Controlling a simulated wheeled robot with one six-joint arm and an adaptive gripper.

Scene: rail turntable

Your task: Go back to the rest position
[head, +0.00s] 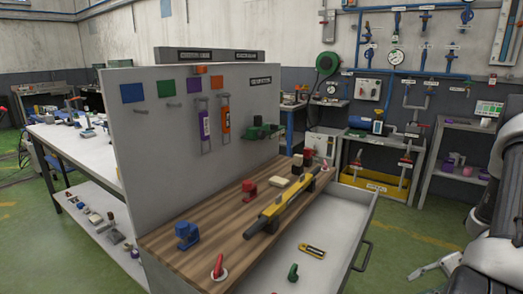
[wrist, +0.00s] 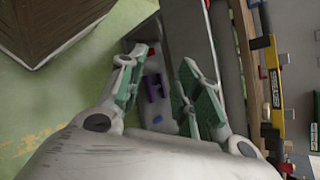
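My gripper (wrist: 158,70) shows in the wrist view with its two green-padded fingers spread apart. It is open, and nothing is held between the pads. Through the gap I see a pale surface with a purple item (wrist: 153,87) on it, beyond the fingers. In the head view, my arm stands at the right edge, and pale finger parts of my gripper (head: 437,267) show low at the right, right of the open drawer (head: 340,240) and apart from it.
A wooden bench top (head: 165,257) holds a yellow-black tool (head: 284,208), a blue clamp-like item (head: 187,235) and red items. The drawer juts out with a green item (head: 293,271) inside. Green floor (head: 395,240) lies clear between the drawer and my arm. A brown box-like object (wrist: 55,25) shows at upper left.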

